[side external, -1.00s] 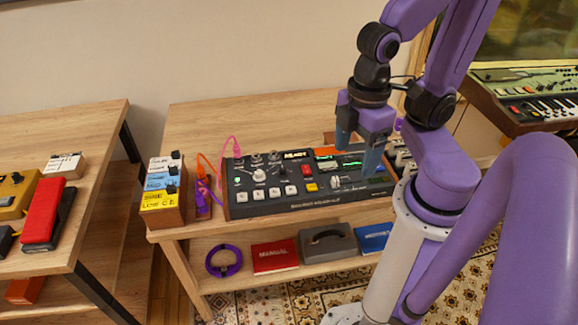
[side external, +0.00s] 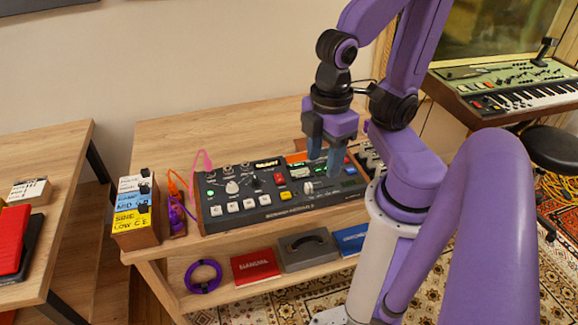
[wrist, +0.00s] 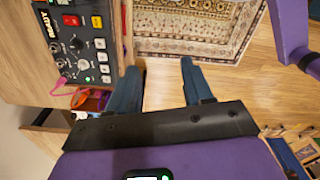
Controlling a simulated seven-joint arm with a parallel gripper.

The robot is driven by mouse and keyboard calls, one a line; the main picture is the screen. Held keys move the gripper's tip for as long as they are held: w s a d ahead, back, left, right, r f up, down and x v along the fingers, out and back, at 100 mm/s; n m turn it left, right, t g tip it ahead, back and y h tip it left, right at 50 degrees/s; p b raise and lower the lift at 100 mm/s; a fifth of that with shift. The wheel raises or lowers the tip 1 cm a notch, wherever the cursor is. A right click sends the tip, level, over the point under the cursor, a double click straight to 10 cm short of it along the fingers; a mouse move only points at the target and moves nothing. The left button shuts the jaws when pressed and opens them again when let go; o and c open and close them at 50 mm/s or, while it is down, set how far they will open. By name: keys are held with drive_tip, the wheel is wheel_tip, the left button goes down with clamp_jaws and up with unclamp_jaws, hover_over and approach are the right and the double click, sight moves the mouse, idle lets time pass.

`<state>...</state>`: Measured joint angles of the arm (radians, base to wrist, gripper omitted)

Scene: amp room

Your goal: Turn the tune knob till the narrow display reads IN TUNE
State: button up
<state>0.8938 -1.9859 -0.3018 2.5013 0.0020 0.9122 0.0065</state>
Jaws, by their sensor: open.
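The dark amp unit (side external: 285,211) stands on the wooden bench in the side view. It carries a large pale knob (side external: 232,187), several small knobs, a row of white buttons and a narrow lit display (side external: 267,163) whose text I cannot read. I cannot tell which knob is the tune knob. The unit also shows at the upper left of the wrist view, with the display (wrist: 50,23) on its side. My gripper (side external: 324,163) is open over the right part of the unit. In the wrist view my gripper (wrist: 160,66) has nothing between its fingers.
A stack of labelled boxes (side external: 136,207) and orange and purple cables stand left of the unit. The shelf below holds a purple ring (side external: 203,276), a red manual (side external: 255,265), a grey case (side external: 307,248) and a blue book. A keyboard (side external: 510,97) stands at the right.

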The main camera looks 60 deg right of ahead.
drive_tip(key=w+f+m, duration=0.1)
drive_tip(key=w+m, duration=0.5)
drive_tip(key=w, duration=0.2)
drive_tip(key=m, duration=1.9)
hover_over(255, 179)
wheel_tip(255, 179, down, 6)
drive_tip(key=shift+s+f, duration=0.15)
drive_tip(key=shift+f, duration=8.55)
clamp_jaws()
